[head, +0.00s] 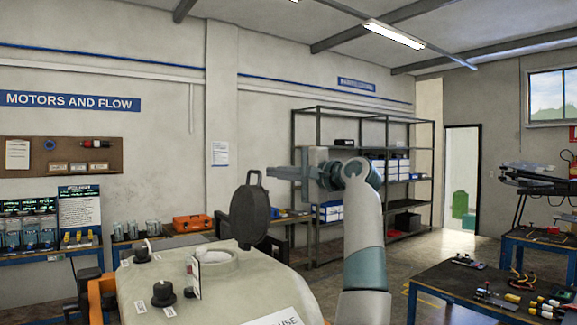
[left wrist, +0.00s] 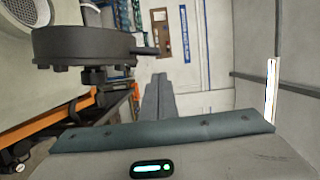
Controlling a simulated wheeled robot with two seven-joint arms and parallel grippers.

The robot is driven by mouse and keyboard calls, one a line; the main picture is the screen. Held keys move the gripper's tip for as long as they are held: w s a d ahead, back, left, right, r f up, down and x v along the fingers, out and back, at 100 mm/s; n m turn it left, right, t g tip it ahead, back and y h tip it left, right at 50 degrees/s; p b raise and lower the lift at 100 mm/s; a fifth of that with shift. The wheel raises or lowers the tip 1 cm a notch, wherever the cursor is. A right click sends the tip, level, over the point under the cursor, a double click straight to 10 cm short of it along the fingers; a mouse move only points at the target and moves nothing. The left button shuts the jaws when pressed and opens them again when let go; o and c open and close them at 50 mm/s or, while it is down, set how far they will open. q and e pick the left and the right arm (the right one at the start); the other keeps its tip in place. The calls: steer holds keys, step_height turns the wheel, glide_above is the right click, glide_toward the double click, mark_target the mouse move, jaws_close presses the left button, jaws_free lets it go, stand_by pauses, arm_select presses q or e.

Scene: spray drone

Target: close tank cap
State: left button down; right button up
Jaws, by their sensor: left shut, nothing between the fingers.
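The beige tank (head: 228,292) stands at the bottom of the head view with its round filler opening (head: 212,262) uncovered. The dark tank cap (head: 249,212) stands raised, nearly upright, at the back right of the opening. In the left wrist view the cap (left wrist: 84,45) is a thick dark disc at upper left, with a small tab pointing right. My left gripper (head: 272,173) points left, just right of the cap's top; its shut, empty fingers (left wrist: 159,80) show below and right of the cap's tab. My right gripper is not in view.
Black knobs (head: 163,293) and a thin upright plate (head: 195,279) stand on the tank near the opening. A blue workbench with tools (head: 490,290) is at right. Metal shelving (head: 364,130) stands by the back wall. The air above the opening is clear.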

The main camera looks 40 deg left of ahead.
arm_select(q)
steer(key=shift+s+a+p, duration=0.25)
steer(key=shift+s+p, duration=0.25)
steer(key=shift+s, duration=0.55)
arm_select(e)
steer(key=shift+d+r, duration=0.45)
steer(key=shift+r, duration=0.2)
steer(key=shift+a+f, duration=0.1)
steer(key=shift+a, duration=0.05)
